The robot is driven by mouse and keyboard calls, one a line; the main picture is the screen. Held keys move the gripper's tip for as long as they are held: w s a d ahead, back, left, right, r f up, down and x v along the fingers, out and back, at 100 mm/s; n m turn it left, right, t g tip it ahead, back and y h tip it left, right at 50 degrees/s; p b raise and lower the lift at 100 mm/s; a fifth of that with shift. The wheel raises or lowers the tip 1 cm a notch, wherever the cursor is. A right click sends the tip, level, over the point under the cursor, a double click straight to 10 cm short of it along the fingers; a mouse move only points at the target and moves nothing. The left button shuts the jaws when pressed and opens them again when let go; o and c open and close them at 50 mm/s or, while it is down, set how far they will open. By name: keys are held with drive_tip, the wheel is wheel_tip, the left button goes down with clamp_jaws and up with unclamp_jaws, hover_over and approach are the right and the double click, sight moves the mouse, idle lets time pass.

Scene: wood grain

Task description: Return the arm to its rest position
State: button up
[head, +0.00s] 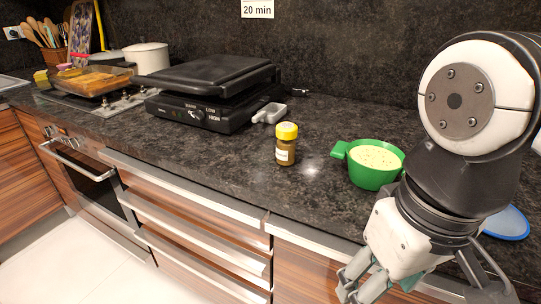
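My arm comes in from the right side of the head view, with its large white and black joint in front of the counter. My gripper (358,289) hangs low at the bottom right, in front of the counter's front edge and the drawer fronts. Grey finger parts show at its lower left, and other parts run to the bottom edge of the picture. I cannot tell whether it is open or shut, and no held object is clearly visible.
A green bowl with a handle (371,177) stands just left of my arm. A yellow-capped jar (286,144) stands left of it. A blue disc (508,223) is partly hidden behind my arm. A black grill (214,92) and a stove (98,102) are farther left.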

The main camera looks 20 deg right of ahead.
idle(0.3)
wheel_tip(320, 180, up, 20)
drive_tip(key=t+p, duration=0.3)
drive_tip(key=p, duration=1.5)
drive_tip(key=shift+a, duration=0.15)
